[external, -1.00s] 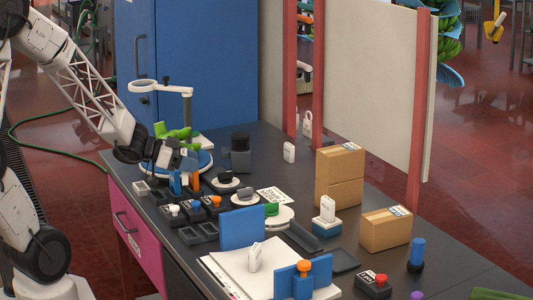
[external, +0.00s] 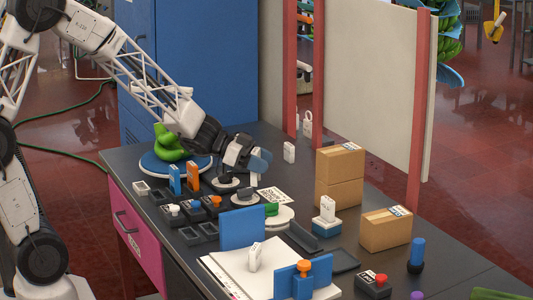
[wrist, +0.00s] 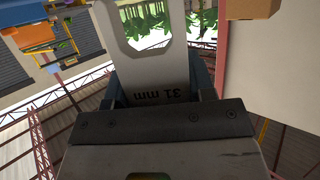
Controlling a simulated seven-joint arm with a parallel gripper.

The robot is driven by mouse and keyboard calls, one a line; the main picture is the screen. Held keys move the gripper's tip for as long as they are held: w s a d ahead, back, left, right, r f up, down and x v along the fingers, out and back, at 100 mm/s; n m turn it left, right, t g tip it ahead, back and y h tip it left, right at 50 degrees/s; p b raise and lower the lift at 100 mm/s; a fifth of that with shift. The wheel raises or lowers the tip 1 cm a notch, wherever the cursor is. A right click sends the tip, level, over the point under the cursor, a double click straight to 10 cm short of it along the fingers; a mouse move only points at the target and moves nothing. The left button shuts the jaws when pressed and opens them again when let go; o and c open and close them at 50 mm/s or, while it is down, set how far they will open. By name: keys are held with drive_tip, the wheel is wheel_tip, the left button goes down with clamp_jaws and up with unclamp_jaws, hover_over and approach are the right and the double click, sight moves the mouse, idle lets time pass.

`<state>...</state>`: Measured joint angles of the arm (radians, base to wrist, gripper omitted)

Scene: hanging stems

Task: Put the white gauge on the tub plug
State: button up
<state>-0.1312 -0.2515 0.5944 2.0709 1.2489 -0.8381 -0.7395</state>
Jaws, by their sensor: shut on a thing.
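The white gauge (wrist: 160,75) fills the top middle of the wrist view. It is a pale plate with a window cut in it and a "31 mm" mark. My gripper (external: 259,165) is shut on it, above the far part of the black bench, and mostly hides it in the external view. Round pale discs with raised grips lie near and below my gripper: one with a dark knob (external: 224,179), one with a dark grey grip (external: 245,195) and one with a green grip (external: 272,209). I cannot tell which is the tub plug.
Blue (external: 174,178) and orange (external: 193,178) upright pieces stand by the black trays. A green object (external: 170,146) sits on a blue disc. Cardboard boxes (external: 340,177) stand to the right, and a blue upright panel (external: 242,228) nearer the front.

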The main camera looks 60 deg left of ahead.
drive_tip(key=w+d+m+g+h, duration=0.1)
drive_tip(key=w+d, duration=0.3)
drive_tip(key=d, duration=1.3)
drive_tip(key=w+d+r+m+g+h, duration=0.1)
drive_tip(key=w+d+m+g, duration=0.3)
drive_tip(key=d, duration=1.4)
drive_tip(key=shift+w+h, duration=0.35)
drive_tip(key=shift+h, duration=0.45)
drive_tip(key=shift+d, duration=0.15)
drive_tip(key=w+d, duration=0.3)
drive_tip(key=w, duration=0.3)
drive_tip(key=w+d+f, duration=0.1)
drive_tip(key=w+d, duration=0.2)
drive_tip(key=w, duration=0.4)
drive_tip(key=shift+w+d+f, duration=0.15)
drive_tip(key=shift+w+d, duration=0.05)
drive_tip(key=shift+d, duration=0.2)
drive_tip(key=shift+w+d+f, duration=0.1)
drive_tip(key=shift+w+f, duration=0.1)
drive_tip(key=shift+f, duration=0.7)
drive_tip(key=shift+w+d+f, duration=0.1)
drive_tip(key=shift+w+f, duration=0.1)
drive_tip(key=shift+f, duration=0.7)
